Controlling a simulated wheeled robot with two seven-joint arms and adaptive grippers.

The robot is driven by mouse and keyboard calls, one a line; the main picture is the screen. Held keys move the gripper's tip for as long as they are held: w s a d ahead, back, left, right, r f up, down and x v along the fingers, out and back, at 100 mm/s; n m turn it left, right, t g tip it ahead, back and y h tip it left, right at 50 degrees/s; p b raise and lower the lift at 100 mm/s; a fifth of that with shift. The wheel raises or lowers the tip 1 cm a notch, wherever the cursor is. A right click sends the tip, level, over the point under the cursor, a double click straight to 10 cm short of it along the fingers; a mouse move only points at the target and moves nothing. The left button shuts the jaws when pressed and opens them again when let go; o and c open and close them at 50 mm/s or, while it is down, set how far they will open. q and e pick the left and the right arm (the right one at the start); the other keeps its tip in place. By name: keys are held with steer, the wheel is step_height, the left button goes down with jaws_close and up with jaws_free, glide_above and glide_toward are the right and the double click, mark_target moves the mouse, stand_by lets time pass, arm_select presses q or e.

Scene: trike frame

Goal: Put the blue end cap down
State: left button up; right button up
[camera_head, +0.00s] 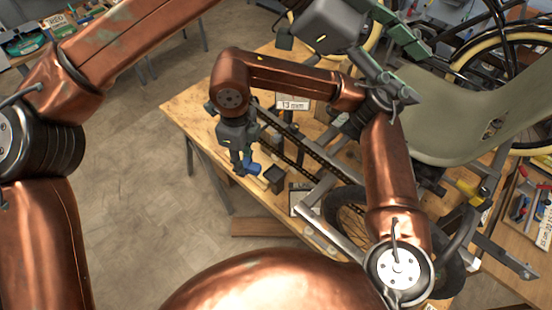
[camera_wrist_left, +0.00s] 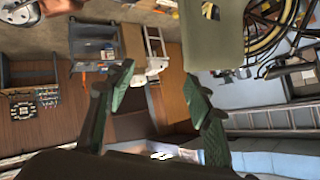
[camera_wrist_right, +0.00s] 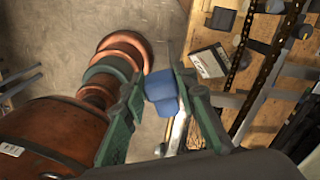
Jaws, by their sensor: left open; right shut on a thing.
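The blue end cap (camera_head: 251,168) is between the fingers of my right gripper (camera_head: 243,163), which is shut on it above the near-left part of the wooden workbench (camera_head: 190,112). In the right wrist view the blue cap (camera_wrist_right: 162,92) sits between the two green fingertips, its lower part partly covered by a finger. My left gripper (camera_head: 416,72) is open and empty, raised near the pale green seat (camera_head: 470,110). The left wrist view shows its two fingers wide apart (camera_wrist_left: 160,100), with nothing between them.
The trike frame's metal bars (camera_head: 345,240) and chain lie on the bench to the right of the cap. A dark block (camera_head: 274,179) stands close beside it. A label reading 13 mm (camera_head: 293,104) is behind. A tool tray (camera_head: 525,205) is at far right.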

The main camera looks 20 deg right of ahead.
arm_select(q)
steer(key=s+f+t+y, duration=0.2)
steer(key=s+f+y, duration=0.2)
steer(key=f, duration=0.4)
steer(key=n+t+y, duration=0.3)
steer(key=t+y, duration=0.6)
steer(key=y, duration=0.4)
glide_toward(258, 166)
steer(key=x, duration=0.3)
steer(key=shift+x, duration=3.7)
steer(key=shift+c, duration=0.5)
steer(key=c, duration=0.6)
steer(key=o, duration=0.7)
